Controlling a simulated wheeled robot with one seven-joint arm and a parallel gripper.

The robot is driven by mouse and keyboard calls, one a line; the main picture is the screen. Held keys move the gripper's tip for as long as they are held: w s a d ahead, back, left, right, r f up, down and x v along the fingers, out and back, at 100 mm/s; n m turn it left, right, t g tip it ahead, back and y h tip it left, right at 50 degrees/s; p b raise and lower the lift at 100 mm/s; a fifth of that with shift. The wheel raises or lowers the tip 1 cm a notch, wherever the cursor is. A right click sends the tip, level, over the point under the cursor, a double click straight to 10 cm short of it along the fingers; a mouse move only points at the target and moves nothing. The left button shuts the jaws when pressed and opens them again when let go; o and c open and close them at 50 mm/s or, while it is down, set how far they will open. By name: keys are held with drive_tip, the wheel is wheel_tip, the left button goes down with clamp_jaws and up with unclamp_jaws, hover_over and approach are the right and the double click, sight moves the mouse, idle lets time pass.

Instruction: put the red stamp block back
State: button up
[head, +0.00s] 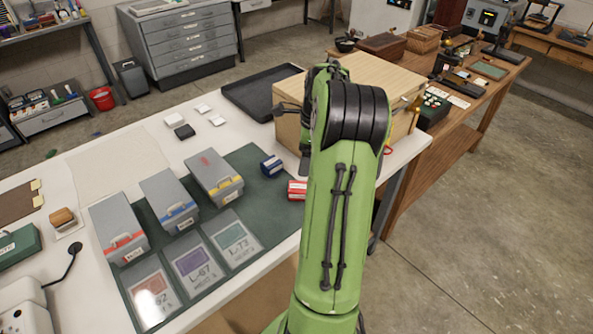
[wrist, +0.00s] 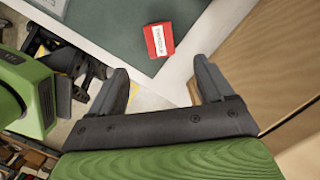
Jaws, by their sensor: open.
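The red stamp block (head: 297,190), with a white label, lies on the right edge of the dark green mat (head: 262,207), partly behind my arm in the head view. In the wrist view the red stamp block (wrist: 159,39) sits beyond my fingertips, near the mat's edge. My gripper (wrist: 160,73) is open and empty, its two fingers apart and not touching the block. A blue block (head: 271,166) with a white label lies on the mat, left of and behind the red one.
Grey boxes with a red (head: 118,228), a blue (head: 170,198) and a yellow band (head: 214,175) stand on the mat, behind three swatch cards (head: 192,262). A large wooden box (head: 375,70) stands close beyond my arm. A black tray (head: 262,92) lies left of it.

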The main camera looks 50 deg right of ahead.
drive_tip(key=w+a+r+n+h, duration=0.1)
drive_tip(key=a+r+n, duration=0.5)
drive_tip(key=a, duration=0.4)
drive_tip(key=w+a+r+n+h, duration=0.1)
drive_tip(key=a+r+n, duration=0.3)
drive_tip(key=a+n, duration=0.5)
drive_tip(key=s+a+n+t+y, duration=0.1)
drive_tip(key=s+a+n+t, duration=0.3)
drive_tip(key=s+a+n, duration=0.9)
drive_tip(key=a+n, duration=0.1)
drive_tip(key=a, duration=0.2)
drive_tip(key=shift+a+n, duration=0.3)
drive_tip(key=shift+a, duration=0.1)
